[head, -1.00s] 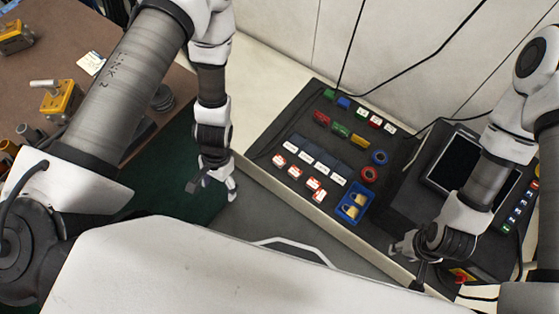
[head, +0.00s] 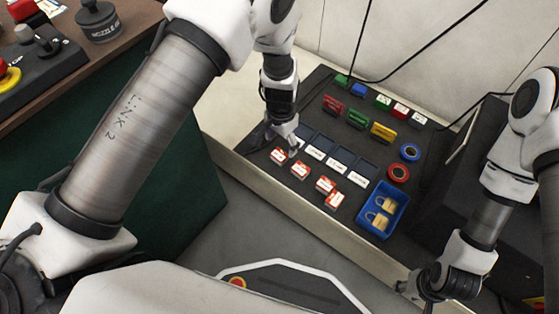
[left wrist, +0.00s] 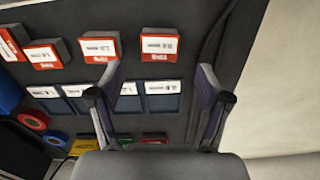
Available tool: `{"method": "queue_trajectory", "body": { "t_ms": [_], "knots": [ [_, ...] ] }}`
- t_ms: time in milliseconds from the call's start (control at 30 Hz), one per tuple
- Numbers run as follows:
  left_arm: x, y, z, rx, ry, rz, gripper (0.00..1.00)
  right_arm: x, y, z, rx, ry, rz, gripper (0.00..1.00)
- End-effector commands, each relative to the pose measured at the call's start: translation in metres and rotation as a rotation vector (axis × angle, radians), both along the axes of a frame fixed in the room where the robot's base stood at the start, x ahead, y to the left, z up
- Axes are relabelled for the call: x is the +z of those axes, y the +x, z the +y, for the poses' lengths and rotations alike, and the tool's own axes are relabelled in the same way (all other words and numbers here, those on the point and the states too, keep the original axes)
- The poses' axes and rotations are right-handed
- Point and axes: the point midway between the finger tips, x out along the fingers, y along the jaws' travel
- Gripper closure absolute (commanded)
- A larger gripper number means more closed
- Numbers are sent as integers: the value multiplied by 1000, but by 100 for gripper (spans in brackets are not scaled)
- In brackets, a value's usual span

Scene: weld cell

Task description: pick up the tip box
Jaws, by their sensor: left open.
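Several small red-and-white boxes lie in a loose row along the front of the dark bench top. The leftmost one (head: 278,156) shows in the left wrist view (left wrist: 160,45) too, with others beside it, such as a second box (left wrist: 100,47). Their print is too small to tell which is the tip box. My left gripper (head: 283,141) is over the bench by the leftmost box. In the left wrist view its open, empty fingers (left wrist: 160,78) point toward that box, which lies just beyond the fingertips. My right gripper (head: 414,292) is at the lower right; its fingers are unclear.
Dark label pockets (head: 339,167) lie behind the boxes. A blue bin (head: 367,222) with padlocks, a blue tape roll (head: 410,152) and a red roll (head: 398,173) lie to the right. Coloured boxes, including a yellow one (head: 383,131), stand behind. Grey floor is clear in front.

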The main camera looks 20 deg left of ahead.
Motion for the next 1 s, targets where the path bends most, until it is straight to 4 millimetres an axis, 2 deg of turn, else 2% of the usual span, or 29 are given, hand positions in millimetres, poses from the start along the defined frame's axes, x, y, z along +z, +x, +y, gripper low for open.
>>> {"method": "queue_trajectory", "body": {
  "t_ms": [100, 200, 300, 467, 667, 1000],
  "knots": [
    [-26, -1, 0, 0, 0, 2, 23, -20, 0, 0, 0, 0, 0, 60],
    [-43, -1, 0, 0, 0, 1, 23, -30, 0, 0, 0, 0, 1, 60],
    [-49, -1, 0, 1, 1, 0, 23, -32, 0, 0, 0, 0, 1, 60],
    [-47, -1, 0, 1, 1, 0, 23, -29, 0, 0, 0, 0, 0, 60],
    [-47, -1, 0, 1, 1, 0, 89, -29, 0, 0, 0, 0, 1, 60],
    [-46, -2, 0, 1, 0, 1, 90, -29, 0, 0, 0, 0, 1, 60]
  ]
}}
